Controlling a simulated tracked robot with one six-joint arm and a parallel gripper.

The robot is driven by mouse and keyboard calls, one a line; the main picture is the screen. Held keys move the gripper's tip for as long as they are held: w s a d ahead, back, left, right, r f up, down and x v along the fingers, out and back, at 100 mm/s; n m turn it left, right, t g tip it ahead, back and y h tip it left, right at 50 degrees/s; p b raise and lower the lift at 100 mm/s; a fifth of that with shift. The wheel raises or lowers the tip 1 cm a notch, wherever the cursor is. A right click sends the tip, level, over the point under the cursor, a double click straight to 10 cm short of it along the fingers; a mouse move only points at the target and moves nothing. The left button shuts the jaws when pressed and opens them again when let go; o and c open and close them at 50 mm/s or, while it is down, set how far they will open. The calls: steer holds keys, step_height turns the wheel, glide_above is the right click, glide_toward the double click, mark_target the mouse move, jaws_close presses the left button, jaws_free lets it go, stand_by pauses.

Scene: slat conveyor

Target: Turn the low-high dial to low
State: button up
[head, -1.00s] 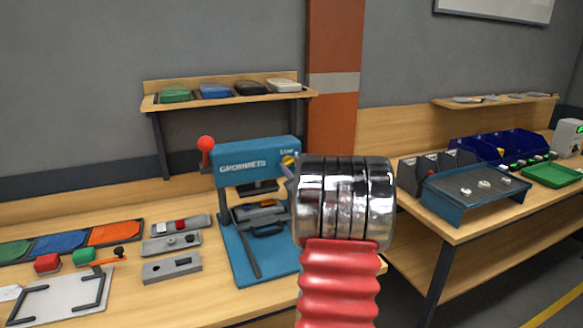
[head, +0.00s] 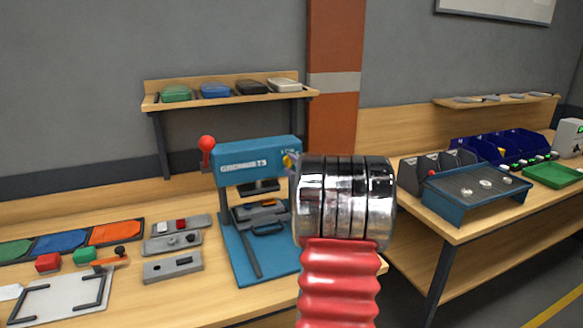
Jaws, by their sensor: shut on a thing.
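The dial (head: 287,161) is a small yellow knob at the right end of the blue press head (head: 255,153), with small light lettering just above it. The lettering is too small to read, and I cannot tell the dial's exact setting. My gripper (head: 293,164) is at the dial, with only a small grey part showing beside it. It is shut on the dial. Most of the gripper is hidden behind my shiny metal wrist and red bellows.
The press has a red ball lever (head: 206,143) on its left. Grey fixtures (head: 173,267), coloured mats (head: 60,243) and a white plate (head: 62,296) lie to the left. A shelf (head: 230,98) stands behind. A second bench with a blue slatted unit (head: 478,190) is at right.

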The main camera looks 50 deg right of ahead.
steer(key=shift+w+a+f+n, duration=0.1)
steer(key=shift+w+a+n, duration=0.05)
steer(key=shift+n, duration=0.65)
steer(key=shift+w+a+f+n, duration=0.1)
steer(key=shift+n, duration=0.7)
steer(key=o, duration=0.8)
steer(key=shift+o, duration=1.2)
steer(key=shift+s+d, duration=0.1)
steer(key=shift+d, duration=0.05)
steer(key=shift+s+r, duration=0.1)
steer(key=v, duration=1.3)
steer(key=shift+s+a, duration=0.2)
steer(key=shift+s, duration=0.05)
